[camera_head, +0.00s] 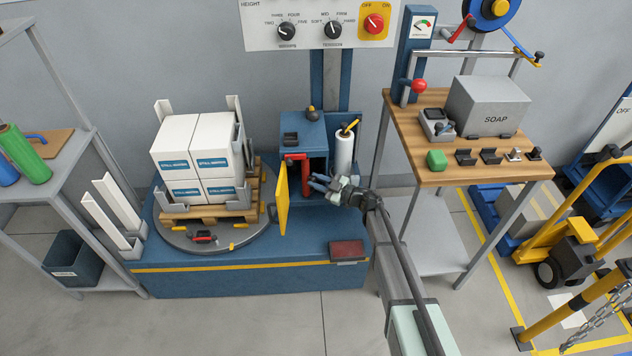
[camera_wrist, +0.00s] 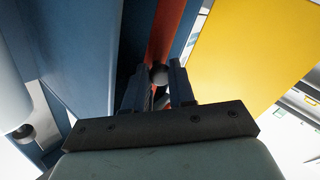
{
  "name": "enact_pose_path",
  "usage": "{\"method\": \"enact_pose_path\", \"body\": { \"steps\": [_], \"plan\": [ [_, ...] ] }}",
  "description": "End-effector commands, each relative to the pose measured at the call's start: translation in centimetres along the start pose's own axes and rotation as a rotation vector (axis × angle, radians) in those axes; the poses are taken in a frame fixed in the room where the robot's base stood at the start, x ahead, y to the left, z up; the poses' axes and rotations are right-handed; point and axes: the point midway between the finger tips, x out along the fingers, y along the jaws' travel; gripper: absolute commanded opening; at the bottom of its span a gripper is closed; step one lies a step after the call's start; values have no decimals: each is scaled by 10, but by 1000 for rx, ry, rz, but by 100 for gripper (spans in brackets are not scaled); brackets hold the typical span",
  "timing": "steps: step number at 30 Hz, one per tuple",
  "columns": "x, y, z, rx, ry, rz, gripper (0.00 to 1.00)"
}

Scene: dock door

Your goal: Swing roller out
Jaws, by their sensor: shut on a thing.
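The blue wrapper carriage (camera_head: 303,130) stands in front of the mast with its yellow door (camera_head: 283,198) swung open towards me. The door also fills the right of the wrist view (camera_wrist: 255,55). A red upright part (camera_head: 305,174), which looks like the roller's swing arm, shows in the opening beside the door. It is an orange-red strip in the wrist view (camera_wrist: 164,30). My gripper (camera_head: 320,183) reaches in from the right. In the wrist view my gripper (camera_wrist: 157,84) has a round grey knob (camera_wrist: 158,73) between its fingertips, shut on it. The roller itself is not clearly visible.
A white film roll (camera_head: 343,152) stands just right of the opening, close to my gripper. Boxes (camera_head: 200,160) sit on a pallet on the turntable (camera_head: 190,238) at left. A wooden bench (camera_head: 400,125) with a soap box (camera_head: 488,106) stands at right.

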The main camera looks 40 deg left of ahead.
Motion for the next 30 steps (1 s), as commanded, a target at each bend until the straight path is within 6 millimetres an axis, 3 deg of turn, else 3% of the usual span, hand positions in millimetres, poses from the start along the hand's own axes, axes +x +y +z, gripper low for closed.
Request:
{"method": "enact_pose_path", "body": {
  "steps": [9,10,18,30],
  "plan": [
    [1,-3,0,-1,2,-7,0],
    [1,-3,0,-1,2,-7,25],
    [0,-1,0,-1,1,-4,49],
    [2,-2,-2,0,-11,24,49]
  ]
}}
